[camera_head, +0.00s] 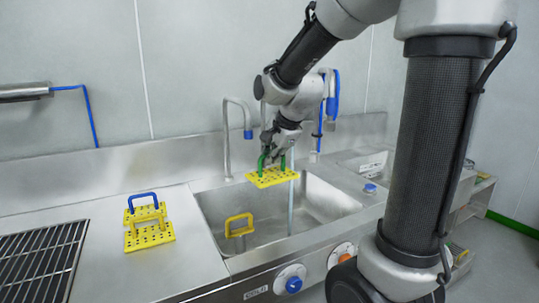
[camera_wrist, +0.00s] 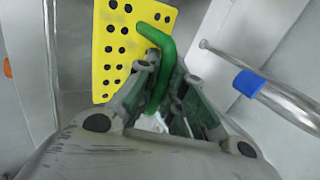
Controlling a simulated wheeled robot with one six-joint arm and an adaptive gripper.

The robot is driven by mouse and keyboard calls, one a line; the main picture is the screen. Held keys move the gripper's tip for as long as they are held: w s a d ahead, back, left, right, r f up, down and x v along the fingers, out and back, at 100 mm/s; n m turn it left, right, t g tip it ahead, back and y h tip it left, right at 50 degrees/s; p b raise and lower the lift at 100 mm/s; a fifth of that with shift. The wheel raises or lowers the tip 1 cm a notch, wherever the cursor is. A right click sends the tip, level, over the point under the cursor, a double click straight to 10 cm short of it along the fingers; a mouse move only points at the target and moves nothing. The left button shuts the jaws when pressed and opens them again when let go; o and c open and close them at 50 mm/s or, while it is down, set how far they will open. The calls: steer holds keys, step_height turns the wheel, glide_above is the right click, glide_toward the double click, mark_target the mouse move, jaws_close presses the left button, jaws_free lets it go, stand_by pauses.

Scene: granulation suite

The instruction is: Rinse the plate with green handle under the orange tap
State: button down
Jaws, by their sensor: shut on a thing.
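The yellow perforated plate (camera_head: 272,178) hangs roughly level above the sink (camera_head: 330,201) in the head view. Its green handle (camera_wrist: 160,45) and yellow face (camera_wrist: 112,60) show close up in the wrist view. My gripper (camera_head: 277,155) is shut on the green handle; it also shows in the wrist view (camera_wrist: 165,85). A curved metal tap with a blue tip (camera_head: 248,134) stands just left of my gripper. I cannot make out an orange-tipped tap. An orange knob (camera_head: 342,254) and a blue knob (camera_head: 290,280) are on the sink's front panel.
A yellow handle (camera_head: 239,226) shows inside the sink. Yellow plates (camera_head: 150,237) with a blue handle (camera_head: 142,198) and a yellow handle stand on the left counter, beside a dark drain grate (camera_head: 38,262). A thin vertical pipe or stream (camera_head: 291,205) shows below the held plate.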

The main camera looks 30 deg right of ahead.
steer(key=shift+w+d, duration=0.1)
steer(key=shift+d, duration=0.1)
steer(key=shift+a, duration=0.15)
steer(key=shift+m, duration=0.3)
steer(key=shift+h, duration=0.3)
steer(key=w+d+f, duration=0.2)
steer(key=w+d, duration=0.6)
steer(key=w, duration=0.3)
steer(key=shift+d+f, duration=0.3)
steer(key=shift+f, duration=0.05)
steer(key=shift+s+d, duration=0.1)
steer(key=shift+d, duration=0.05)
steer(key=shift+s+d, duration=0.25)
steer(key=shift+d, duration=0.1)
steer(key=shift+w+a, duration=0.1)
steer(key=shift+a, duration=0.05)
steer(key=shift+w+a, duration=0.3)
steer(key=shift+a, duration=0.05)
